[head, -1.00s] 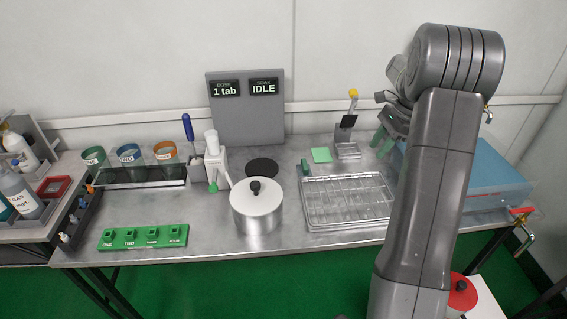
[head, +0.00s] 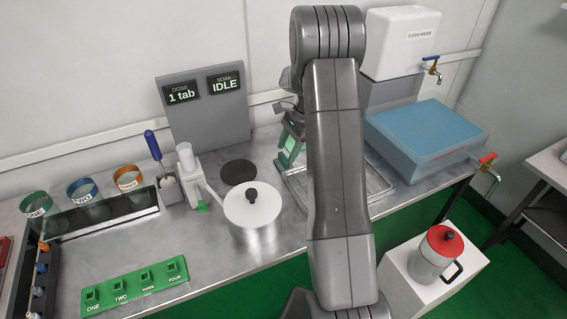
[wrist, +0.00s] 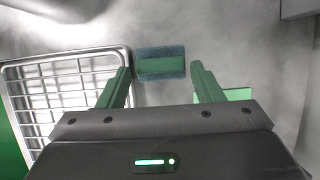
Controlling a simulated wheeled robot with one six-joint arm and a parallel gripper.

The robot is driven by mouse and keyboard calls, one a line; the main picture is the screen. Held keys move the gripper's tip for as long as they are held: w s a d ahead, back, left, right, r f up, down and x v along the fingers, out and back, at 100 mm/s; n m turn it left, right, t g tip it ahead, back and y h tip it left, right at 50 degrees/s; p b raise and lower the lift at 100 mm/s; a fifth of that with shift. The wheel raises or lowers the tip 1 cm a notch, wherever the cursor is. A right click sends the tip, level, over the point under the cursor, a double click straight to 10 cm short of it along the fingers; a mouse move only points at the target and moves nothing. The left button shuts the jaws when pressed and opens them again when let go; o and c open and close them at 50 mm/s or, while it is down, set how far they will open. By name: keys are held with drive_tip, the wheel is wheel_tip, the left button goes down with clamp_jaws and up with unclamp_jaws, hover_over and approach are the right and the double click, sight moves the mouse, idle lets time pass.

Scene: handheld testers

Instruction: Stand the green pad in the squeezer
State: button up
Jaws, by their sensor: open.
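The green pad (wrist: 160,63) is a small block with a green middle band and blue-grey edges. In the wrist view it lies on the metal table, centred just past and between my fingertips. My gripper (wrist: 163,80) is open, with one green finger on each side of that line, and nothing is held. In the head view my gripper (head: 287,150) is low behind the tray's left end; I cannot clearly make out the pad there.
A wire rack in a tray (wrist: 15,72) lies left in the wrist view; a light green card (wrist: 238,94) is right. In the head view a lidded pot (head: 252,212) and white lever device (head: 188,165) stand left, a blue box (head: 425,140) right.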

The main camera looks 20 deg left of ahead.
drive_tip(key=shift+x, duration=1.2)
drive_tip(key=c, duration=0.7)
drive_tip(key=shift+r, duration=0.1)
